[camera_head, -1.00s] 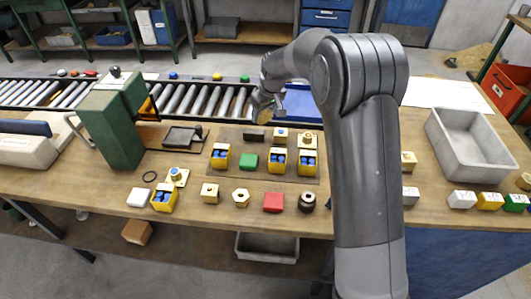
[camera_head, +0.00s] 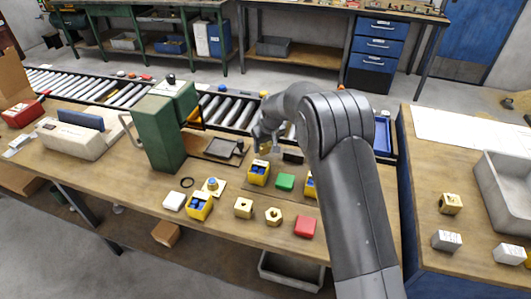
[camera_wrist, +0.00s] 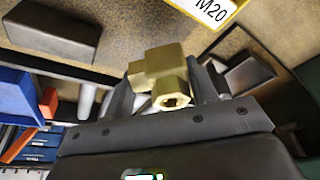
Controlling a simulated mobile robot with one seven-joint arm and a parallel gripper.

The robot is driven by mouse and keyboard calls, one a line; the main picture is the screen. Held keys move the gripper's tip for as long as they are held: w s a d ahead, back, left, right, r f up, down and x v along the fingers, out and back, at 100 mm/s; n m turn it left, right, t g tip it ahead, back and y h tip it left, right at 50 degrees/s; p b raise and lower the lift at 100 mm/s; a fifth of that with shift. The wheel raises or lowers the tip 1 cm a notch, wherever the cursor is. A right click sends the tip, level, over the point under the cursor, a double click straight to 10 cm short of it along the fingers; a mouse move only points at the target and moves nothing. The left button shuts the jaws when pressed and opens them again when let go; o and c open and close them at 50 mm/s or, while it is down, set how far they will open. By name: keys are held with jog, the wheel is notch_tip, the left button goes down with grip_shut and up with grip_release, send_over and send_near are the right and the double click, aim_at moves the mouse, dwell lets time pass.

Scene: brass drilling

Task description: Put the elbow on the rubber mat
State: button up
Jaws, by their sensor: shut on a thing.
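My gripper (camera_head: 263,143) is shut on a brass elbow (camera_wrist: 163,76). In the wrist view, the elbow sits between the two fingers, with one open threaded end facing the camera. In the head view, the elbow (camera_head: 264,150) is a small brass spot under my gripper, partly hidden. The mat (camera_head: 268,192) is a flat brown-grey sheet on the bench; my gripper is above its back left part. My arm hides the mat's right side.
A green machine (camera_head: 160,130) stands left of my gripper. A roller conveyor (camera_head: 225,108) runs behind. Brass parts and a red block (camera_head: 305,226) line the front.

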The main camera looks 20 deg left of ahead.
aim_at(265, 153)
jog(key=shift+f, duration=1.8)
jog(key=o, duration=1.4)
jog(key=shift+f, duration=0.2)
